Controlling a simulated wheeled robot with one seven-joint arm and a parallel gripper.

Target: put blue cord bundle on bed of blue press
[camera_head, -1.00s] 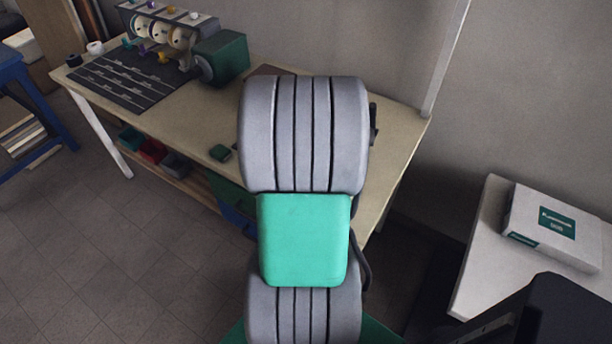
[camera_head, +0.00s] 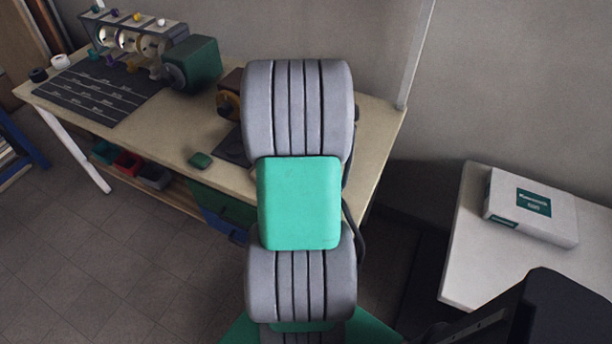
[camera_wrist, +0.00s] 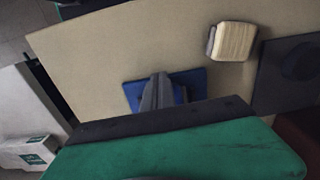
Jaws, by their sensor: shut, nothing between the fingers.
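My gripper (camera_wrist: 160,92) is shut and empty, its grey fingers pointing at the tabletop in the wrist view. Beyond the fingers lies a flat blue piece (camera_wrist: 191,84) on the table. The fingers cover its middle, and I cannot tell whether it is part of the blue press. I cannot make out a blue cord bundle in either view. In the head view my own arm hides the right middle of the table, my gripper and the blue piece.
A cream ribbed block (camera_wrist: 234,42) lies beside a dark mat (camera_wrist: 268,82). A white box (camera_head: 530,207) sits on a side table (camera_head: 462,270).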

